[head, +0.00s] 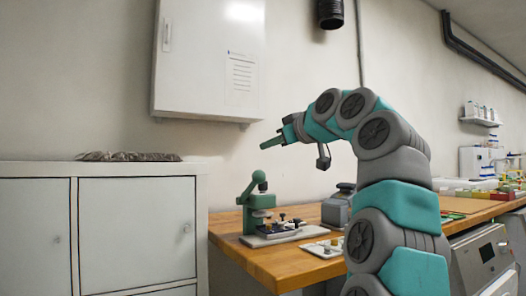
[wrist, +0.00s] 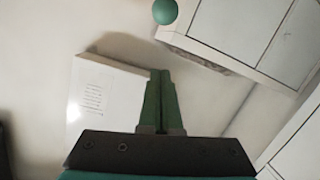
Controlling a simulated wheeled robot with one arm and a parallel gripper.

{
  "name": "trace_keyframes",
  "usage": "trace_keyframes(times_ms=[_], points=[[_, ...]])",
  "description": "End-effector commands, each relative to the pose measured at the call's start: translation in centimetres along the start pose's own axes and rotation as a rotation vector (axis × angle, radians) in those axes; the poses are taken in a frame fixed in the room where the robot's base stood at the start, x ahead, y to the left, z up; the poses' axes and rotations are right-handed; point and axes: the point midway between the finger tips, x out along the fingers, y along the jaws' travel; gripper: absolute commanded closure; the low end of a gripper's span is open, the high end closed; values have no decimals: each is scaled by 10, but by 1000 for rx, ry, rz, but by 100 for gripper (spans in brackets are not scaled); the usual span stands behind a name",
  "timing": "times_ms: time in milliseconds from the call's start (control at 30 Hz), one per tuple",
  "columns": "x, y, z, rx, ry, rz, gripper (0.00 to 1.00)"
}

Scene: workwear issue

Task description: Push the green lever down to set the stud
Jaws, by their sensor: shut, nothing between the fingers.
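The green press (head: 256,203) stands on the wooden bench, with a dark fixture on its base plate. Its green lever points upward and ends in a round green knob (head: 259,176). In the wrist view, a green ball that looks like this knob (wrist: 165,11) shows at the top edge, just beyond my fingertips. My gripper (head: 263,146) is in the air above the knob, apart from it in the head view. In the wrist view its green fingers (wrist: 160,73) are together and empty. The stud cannot be made out.
A white wall cabinet (head: 208,62) hangs above and behind. Low grey cabinets (head: 138,228) stand left of the bench (head: 270,262). A white tray (head: 322,248) and a grey container (head: 336,210) sit right of the press. Coloured bins (head: 470,185) are farther right.

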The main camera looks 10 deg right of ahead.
Motion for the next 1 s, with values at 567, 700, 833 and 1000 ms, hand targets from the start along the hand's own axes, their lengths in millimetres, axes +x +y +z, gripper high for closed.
trace_keyframes(times_ms=[567, 700, 833, 1000], points=[[90, 1, -1, 3, -3, -1, 100], [87, -3, 20, 1, 0, -1, 100], [82, -3, 32, 4, -2, -4, 100], [77, -1, 38, 2, -1, -1, 100]])
